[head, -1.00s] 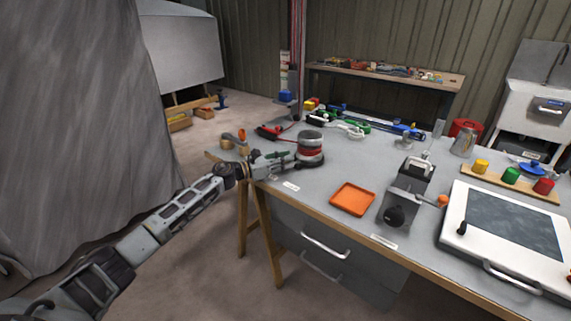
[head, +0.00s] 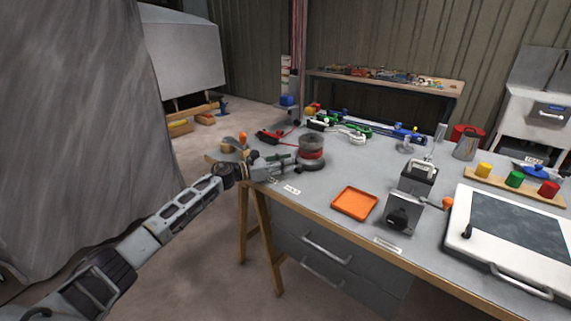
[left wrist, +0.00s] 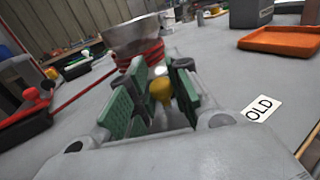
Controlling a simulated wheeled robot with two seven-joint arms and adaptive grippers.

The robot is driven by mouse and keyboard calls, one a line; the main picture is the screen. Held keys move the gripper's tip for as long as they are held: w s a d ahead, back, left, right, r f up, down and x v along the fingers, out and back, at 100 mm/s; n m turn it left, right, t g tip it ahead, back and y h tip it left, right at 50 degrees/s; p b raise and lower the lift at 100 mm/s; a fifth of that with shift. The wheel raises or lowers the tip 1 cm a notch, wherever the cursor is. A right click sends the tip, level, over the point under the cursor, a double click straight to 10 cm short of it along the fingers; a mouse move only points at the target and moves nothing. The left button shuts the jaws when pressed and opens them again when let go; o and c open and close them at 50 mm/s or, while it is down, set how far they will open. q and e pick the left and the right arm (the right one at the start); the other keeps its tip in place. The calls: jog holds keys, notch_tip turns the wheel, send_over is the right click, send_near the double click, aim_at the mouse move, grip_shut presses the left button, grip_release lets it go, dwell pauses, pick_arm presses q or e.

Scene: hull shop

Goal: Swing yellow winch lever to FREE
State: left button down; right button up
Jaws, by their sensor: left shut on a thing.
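The winch (head: 311,150) is a grey drum wound with red rope, standing near the table's left end. In the left wrist view the drum (left wrist: 130,38) rises just beyond my fingers. My left gripper (head: 284,164) is low beside the winch, on its left side. In the left wrist view its green-padded fingers (left wrist: 152,98) are closed around the yellow lever knob (left wrist: 160,90). The lever's shaft is mostly hidden by the fingers. A white label (left wrist: 262,108) reading "OLD", perhaps partly cut off, lies right of the gripper. No FREE mark is legible. My right gripper is not in view.
A red clamp-like tool (head: 270,136) lies behind my gripper. The table surface between winch and tray is clear.

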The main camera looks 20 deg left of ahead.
pick_arm(q)
jog(key=shift+a, duration=0.1)
jog(key=c, duration=1.3)
grip_release()
jog(key=shift+c, duration=0.2)
jog(key=v, duration=1.2)
jog(key=shift+a, duration=0.1)
